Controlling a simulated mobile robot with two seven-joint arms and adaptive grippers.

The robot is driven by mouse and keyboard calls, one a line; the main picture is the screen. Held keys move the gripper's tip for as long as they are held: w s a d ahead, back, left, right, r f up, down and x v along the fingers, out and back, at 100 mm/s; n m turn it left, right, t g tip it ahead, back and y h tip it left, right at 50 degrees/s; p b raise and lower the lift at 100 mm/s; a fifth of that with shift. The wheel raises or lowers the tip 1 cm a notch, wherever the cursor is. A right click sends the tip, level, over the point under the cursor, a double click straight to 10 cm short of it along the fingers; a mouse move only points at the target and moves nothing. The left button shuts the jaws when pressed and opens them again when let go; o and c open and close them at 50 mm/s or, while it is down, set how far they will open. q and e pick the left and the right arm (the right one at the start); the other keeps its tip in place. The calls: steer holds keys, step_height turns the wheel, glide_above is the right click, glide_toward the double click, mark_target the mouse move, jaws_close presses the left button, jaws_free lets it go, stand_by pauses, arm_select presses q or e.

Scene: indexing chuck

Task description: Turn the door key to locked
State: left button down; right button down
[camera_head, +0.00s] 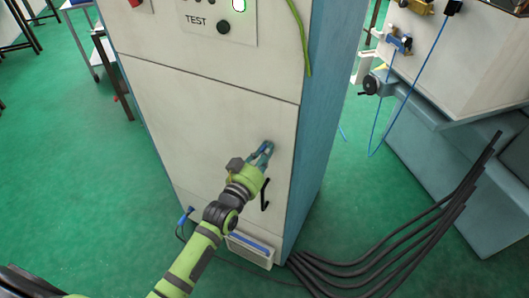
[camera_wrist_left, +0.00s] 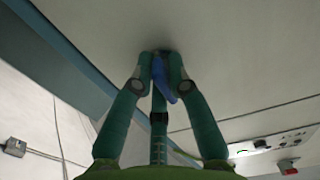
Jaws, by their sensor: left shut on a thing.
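The cabinet door (camera_head: 205,120) is a pale panel on the tall cabinet's front. My left gripper (camera_head: 264,150) is against the right part of this door. A black door handle (camera_head: 264,196) is just below the gripper. My right gripper is in neither view.
A control panel marked TEST (camera_head: 215,20), with a lit green button, is above the door. Thick black cables (camera_head: 400,235) lie on the floor at the right. A machine (camera_head: 465,60) stands at the right. Green floor is clear at the left.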

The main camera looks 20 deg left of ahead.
arm_select(q)
steer(key=c, duration=1.2)
jaws_free()
steer(key=shift+s, duration=0.15)
steer(key=s, duration=0.4)
steer(key=s+a, duration=0.1)
steer(key=s, duration=0.2)
steer(key=s+a, duration=0.1)
steer(key=s, duration=0.3)
steer(key=shift+s+a, duration=0.1)
steer(key=shift+s, duration=0.2)
steer(key=shift+f, duration=0.1)
